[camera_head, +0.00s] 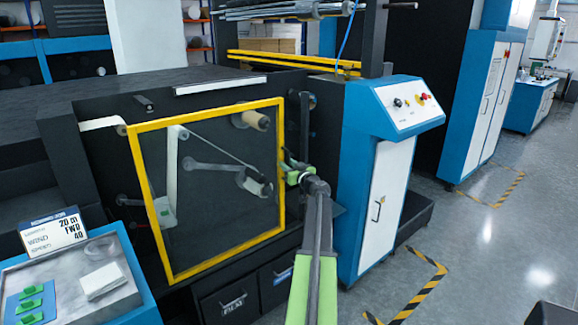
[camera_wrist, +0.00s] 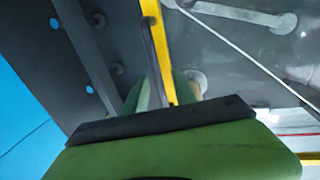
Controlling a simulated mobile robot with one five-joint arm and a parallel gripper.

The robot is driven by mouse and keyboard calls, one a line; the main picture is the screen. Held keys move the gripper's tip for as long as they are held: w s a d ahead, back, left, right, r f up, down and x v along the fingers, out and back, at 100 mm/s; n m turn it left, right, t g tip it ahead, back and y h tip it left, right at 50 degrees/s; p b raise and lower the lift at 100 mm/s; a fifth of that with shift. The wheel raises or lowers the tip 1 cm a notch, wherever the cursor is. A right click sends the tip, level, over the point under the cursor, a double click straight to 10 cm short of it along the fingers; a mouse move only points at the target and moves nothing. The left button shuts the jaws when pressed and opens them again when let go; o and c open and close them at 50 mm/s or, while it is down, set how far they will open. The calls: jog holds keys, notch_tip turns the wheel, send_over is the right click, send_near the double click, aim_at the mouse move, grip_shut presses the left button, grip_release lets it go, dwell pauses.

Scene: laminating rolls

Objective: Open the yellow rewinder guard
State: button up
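The yellow rewinder guard (camera_head: 205,113) is a yellow frame with a see-through panel. In the head view it lies across the front of the dark machine and looks closed. My gripper (camera_head: 289,168) is at its right edge, about mid-height. In the wrist view a yellow edge of the guard (camera_wrist: 152,12) runs down to my gripper (camera_wrist: 163,90), with a dark handle bar (camera_wrist: 151,55) beside it. The green fingers are apart, one on each side of the bar's lower end. Contact with the bar is hidden by the gripper body.
A blue cabinet with a slanted control panel (camera_head: 408,100) stands just right of my arm. A small display sign (camera_head: 54,230) and a tray of parts (camera_head: 72,285) are at lower left. Dark drawers (camera_head: 228,301) sit below the guard. Open grey floor (camera_head: 480,245) lies to the right.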

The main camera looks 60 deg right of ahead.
grip_shut()
dwell(1.3)
